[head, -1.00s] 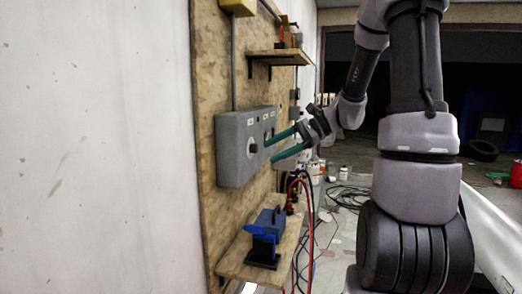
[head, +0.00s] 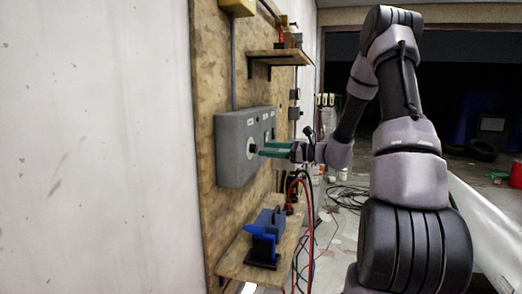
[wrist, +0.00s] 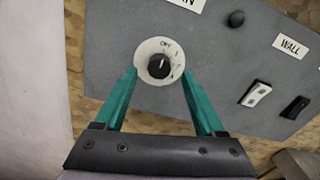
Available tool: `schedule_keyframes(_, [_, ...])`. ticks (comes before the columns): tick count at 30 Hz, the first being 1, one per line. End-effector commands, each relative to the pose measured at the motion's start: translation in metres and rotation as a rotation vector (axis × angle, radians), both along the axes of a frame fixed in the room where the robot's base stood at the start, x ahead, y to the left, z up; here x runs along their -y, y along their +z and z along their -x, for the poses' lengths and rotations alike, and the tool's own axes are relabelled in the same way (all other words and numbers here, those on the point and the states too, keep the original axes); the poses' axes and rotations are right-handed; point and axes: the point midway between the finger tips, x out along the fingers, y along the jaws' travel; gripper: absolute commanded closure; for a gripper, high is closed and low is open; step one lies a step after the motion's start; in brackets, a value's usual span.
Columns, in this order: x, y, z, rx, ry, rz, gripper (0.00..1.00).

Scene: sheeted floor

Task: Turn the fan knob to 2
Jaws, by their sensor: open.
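The fan knob (wrist: 159,66) is a round black knob on a white dial in the wrist view. Its white mark points roughly up, towards the OFF lettering; the smaller marks are hard to read. A white label (wrist: 187,2) above it is cut off, with its last letter N showing. In the head view the knob (head: 252,148) sits on the front of the grey control box (head: 232,150). My gripper (wrist: 159,74) is open, with one green finger at each side of the dial and a gap to the knob. In the head view my gripper (head: 262,149) is close in front of the knob.
In the wrist view a small black knob (wrist: 236,19), a WALL label (wrist: 291,46), a light switch (wrist: 256,93) and a dark switch (wrist: 295,107) lie to the right. Shelves stand above (head: 278,57) and below (head: 236,262) the box, the lower holding a blue tool (head: 265,240).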

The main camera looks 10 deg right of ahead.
Motion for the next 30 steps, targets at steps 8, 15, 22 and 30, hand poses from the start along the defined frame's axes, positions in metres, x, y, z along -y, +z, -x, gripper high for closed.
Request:
schedule_keyframes(8, [-0.025,0.0,-0.014,-0.001,0.001,0.0,0.29])
schedule_keyframes(15, [-0.027,0.0,-0.015,-0.001,0.001,0.001,0.29])
schedule_keyframes(22, [-0.026,0.0,-0.015,-0.001,0.001,0.001,0.94])
schedule_keyframes(30, [-0.026,0.0,-0.015,-0.012,0.001,-0.005,1.0])
